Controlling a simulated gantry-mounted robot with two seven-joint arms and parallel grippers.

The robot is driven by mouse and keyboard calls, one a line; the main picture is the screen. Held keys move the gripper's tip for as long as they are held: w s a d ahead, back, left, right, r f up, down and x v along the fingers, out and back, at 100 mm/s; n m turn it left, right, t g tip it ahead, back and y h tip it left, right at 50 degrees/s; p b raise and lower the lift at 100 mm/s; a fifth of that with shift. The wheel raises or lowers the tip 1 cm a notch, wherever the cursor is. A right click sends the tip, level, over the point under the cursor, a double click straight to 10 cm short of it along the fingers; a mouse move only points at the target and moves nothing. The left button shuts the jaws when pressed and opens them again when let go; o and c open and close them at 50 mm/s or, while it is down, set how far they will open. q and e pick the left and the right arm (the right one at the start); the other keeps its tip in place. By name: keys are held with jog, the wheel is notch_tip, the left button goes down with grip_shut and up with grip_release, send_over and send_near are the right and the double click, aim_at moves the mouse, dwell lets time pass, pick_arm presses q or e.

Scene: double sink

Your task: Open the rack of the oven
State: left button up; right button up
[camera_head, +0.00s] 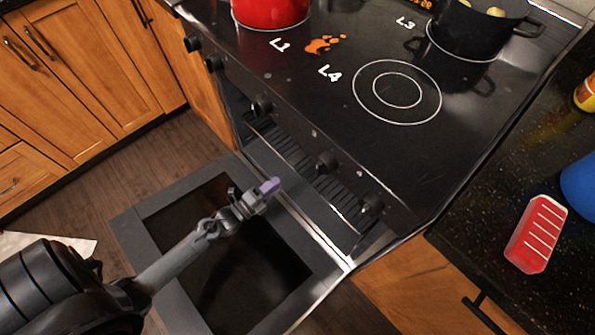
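The oven (310,178) stands under a black cooktop, with its knobs along the front edge. Its door (152,238) is swung down, open and roughly flat, with a dark glass window (235,262). My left gripper (270,187) reaches over the lowered door, its purple fingertip close to the oven front. Its fingers are too small and overlapped to tell whether they are open or shut. I see nothing clearly held in it. The rack cannot be made out; the oven's inside is hidden under the cooktop. My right gripper is not in view.
A red pot (270,10) and a black pot (475,30) stand on the cooktop (330,95). A red-and-white object (537,233) lies on the right counter (485,190). Wooden cabinets (85,70) line the left, with bare floor (85,195) before them.

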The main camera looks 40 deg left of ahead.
aim_at(298, 166)
pick_arm(q)
jog(key=w, duration=0.2)
jog(key=w+b, duration=0.1)
jog(key=w, duration=0.1)
jog(key=shift+w+d+r, duration=0.1)
jog(key=shift+w+d, duration=0.1)
jog(key=shift+w, duration=0.05)
jog(key=w+b, duration=0.1)
jog(key=w, duration=0.2)
jog(key=w+d+b, duration=0.1)
jog(key=w+b, duration=0.1)
jog(key=w, duration=0.2)
jog(key=shift+d, duration=0.15)
jog(key=shift+s, duration=0.1)
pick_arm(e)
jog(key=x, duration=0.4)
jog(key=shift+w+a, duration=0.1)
pick_arm(q)
grip_shut()
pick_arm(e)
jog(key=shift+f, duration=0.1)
